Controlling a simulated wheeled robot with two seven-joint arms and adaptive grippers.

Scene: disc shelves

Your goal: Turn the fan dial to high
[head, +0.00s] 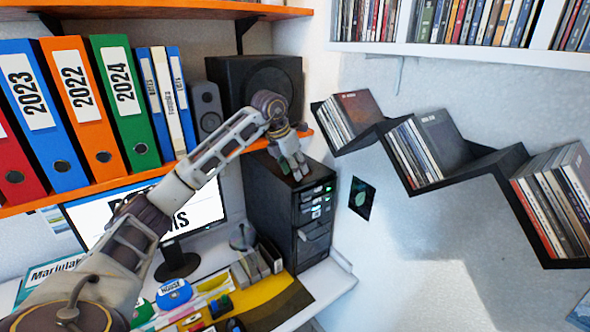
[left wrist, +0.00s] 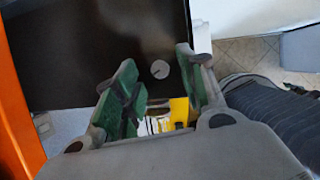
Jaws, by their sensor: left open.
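The fan dial (left wrist: 160,69) is a small round grey knob with a dark pointer line. It sits on the dark top of a black computer tower (left wrist: 90,40), near its front edge. In the head view the tower (head: 268,208) stands at the desk's back right, and the dial is hidden or too small to make out there. My left gripper (head: 291,172) points down over the tower's top. In the left wrist view its green-padded fingers (left wrist: 157,95) are apart and empty, with the dial showing between them, apart from both. My right gripper is not in view.
An orange shelf (head: 205,150) with binders and a black speaker (head: 272,75) lies close beside my left arm. A stepped wall shelf (head: 425,187) with disc cases is at right. The desk (head: 335,288) below holds a monitor (head: 205,212) and small items.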

